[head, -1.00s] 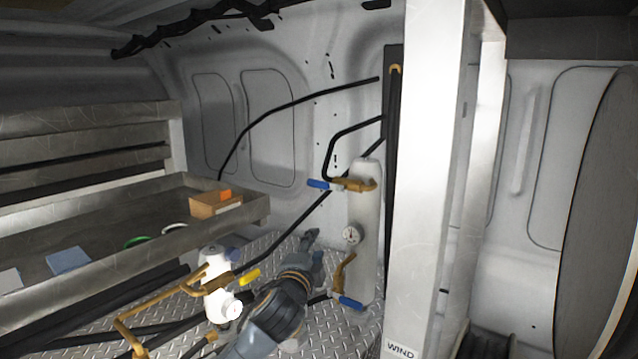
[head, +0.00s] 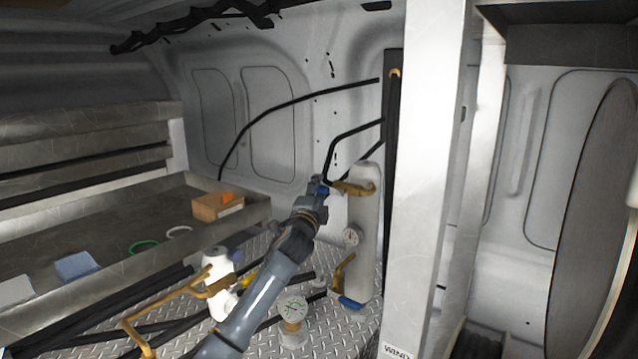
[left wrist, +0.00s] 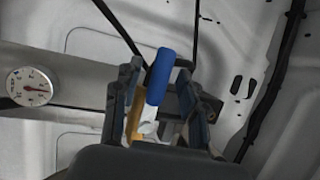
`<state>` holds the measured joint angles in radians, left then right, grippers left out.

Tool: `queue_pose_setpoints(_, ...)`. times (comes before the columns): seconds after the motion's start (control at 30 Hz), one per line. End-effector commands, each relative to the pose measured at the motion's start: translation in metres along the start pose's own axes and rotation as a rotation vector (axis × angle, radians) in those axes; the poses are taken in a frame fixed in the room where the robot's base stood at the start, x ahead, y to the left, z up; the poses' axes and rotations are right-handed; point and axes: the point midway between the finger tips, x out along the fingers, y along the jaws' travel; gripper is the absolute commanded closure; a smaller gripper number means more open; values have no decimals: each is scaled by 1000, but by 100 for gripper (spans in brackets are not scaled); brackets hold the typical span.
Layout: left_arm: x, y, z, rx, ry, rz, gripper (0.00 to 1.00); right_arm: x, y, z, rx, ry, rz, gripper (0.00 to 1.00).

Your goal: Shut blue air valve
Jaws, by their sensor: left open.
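The upper blue valve handle (head: 322,188) is on a brass fitting (head: 354,187) at the top of a white cylinder. My left gripper (head: 315,197) is at this handle and partly covers it. In the left wrist view the blue handle (left wrist: 159,76) stands between the two fingers of my open left gripper (left wrist: 157,88), with its white metal stem below. I cannot tell whether a finger touches it. A second blue handle (head: 349,302) is on the lower brass fitting of the same cylinder. My right gripper is not in view.
A pressure gauge (head: 351,237) is on the cylinder; it also shows in the left wrist view (left wrist: 30,86). A white unit with brass pipes (head: 217,284) stands at lower left. A metal shelf (head: 100,235) holds an orange-brown box (head: 217,206). A metal post (head: 428,180) stands right.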

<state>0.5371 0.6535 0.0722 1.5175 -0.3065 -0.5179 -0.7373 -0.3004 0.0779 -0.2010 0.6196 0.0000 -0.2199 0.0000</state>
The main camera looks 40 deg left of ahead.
Motion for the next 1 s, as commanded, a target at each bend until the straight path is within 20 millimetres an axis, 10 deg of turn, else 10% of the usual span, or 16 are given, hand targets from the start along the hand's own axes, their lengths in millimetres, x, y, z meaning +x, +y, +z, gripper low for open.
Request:
queue_pose_setpoints(0.47, 13, 1, 0, 0, 1, 1, 58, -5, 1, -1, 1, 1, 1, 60)
queue_pose_setpoints(0.7, 13, 1, 0, 0, 1, 1, 100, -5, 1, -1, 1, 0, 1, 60)
queue_pose_setpoints(1.0, 13, 1, 0, 3, 1, 0, 100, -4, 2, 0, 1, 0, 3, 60)
